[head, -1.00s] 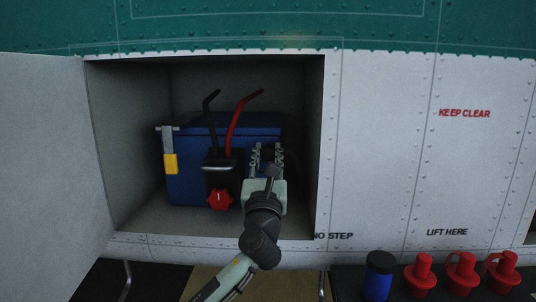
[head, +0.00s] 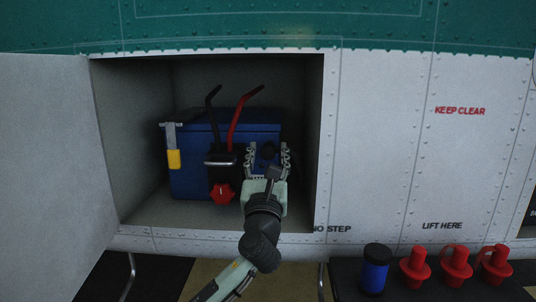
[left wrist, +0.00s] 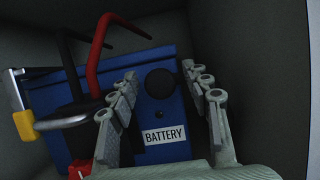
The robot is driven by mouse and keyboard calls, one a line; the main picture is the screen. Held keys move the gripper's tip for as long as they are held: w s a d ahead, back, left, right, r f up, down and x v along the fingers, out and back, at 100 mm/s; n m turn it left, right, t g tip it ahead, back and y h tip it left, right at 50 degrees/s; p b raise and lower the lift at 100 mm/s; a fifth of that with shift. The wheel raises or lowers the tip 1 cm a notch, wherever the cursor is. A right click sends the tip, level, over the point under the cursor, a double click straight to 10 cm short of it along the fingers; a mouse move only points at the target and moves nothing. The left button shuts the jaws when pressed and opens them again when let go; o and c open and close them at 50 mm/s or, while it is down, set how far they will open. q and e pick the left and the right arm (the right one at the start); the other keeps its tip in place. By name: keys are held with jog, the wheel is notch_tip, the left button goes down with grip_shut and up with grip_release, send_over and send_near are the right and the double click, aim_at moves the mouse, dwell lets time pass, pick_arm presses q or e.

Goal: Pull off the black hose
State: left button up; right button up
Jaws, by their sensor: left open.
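A blue battery (head: 190,170) with a BATTERY label (left wrist: 164,134) stands inside the open bay. On its front is a round black piece (left wrist: 159,84), which looks like the hose end. A dark part beside it passes behind the right-hand finger, so the rest of the hose is hidden. My left gripper (head: 268,150) is open in front of the battery. In the left wrist view its fingertips (left wrist: 159,73) stand on either side of the black piece, with a gap visible on the left. I cannot tell whether the right-hand finger touches it. My right gripper is not in view.
Left of the gripper are a black connector with a metal handle (head: 221,161), a red knob (head: 222,192), black and red cables (head: 237,122) and a yellow-tipped latch (head: 174,159). A blue-black can (head: 375,270) and red plugs (head: 415,268) stand lower right.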

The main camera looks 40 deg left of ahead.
pick_arm(q)
jog(key=v, duration=1.2)
